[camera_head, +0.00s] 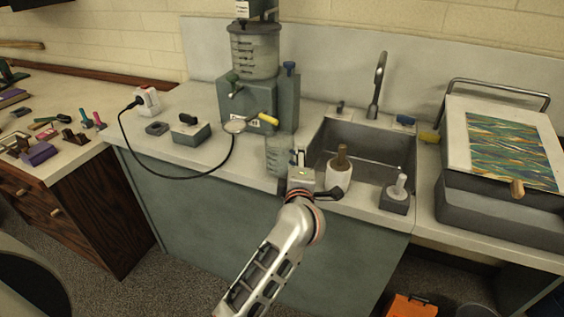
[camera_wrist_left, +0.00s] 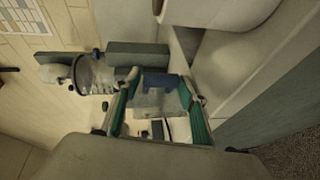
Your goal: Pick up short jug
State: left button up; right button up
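A clear jug with measuring marks (camera_head: 279,157) stands upright at the front counter edge, left of the sink and below the dispenser. My left gripper (camera_head: 298,158) is at the jug's right side in the head view and hides part of it. In the left wrist view the two green-padded fingers (camera_wrist_left: 160,110) are spread wide apart. A clear, see-through shape (camera_wrist_left: 155,104) shows between them and seems to be the jug. Whether the pads touch it cannot be told. My right gripper is in neither view.
A white pot with a brown-handled tool (camera_head: 339,176) stands close right of the gripper, beside the sink (camera_head: 375,160). The grey-green dispenser (camera_head: 258,105) rises behind the jug.

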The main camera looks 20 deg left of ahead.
pick_arm(q)
jog(key=shift+c, duration=1.3)
jog(key=shift+r, duration=0.2)
jog(key=shift+r, duration=0.75)
jog(key=s, duration=1.8)
jog(key=shift+a+f+p, duration=0.15)
jog(key=shift+a+p, duration=0.15)
jog(key=shift+p, duration=0.1)
jog(key=shift+a, duration=0.1)
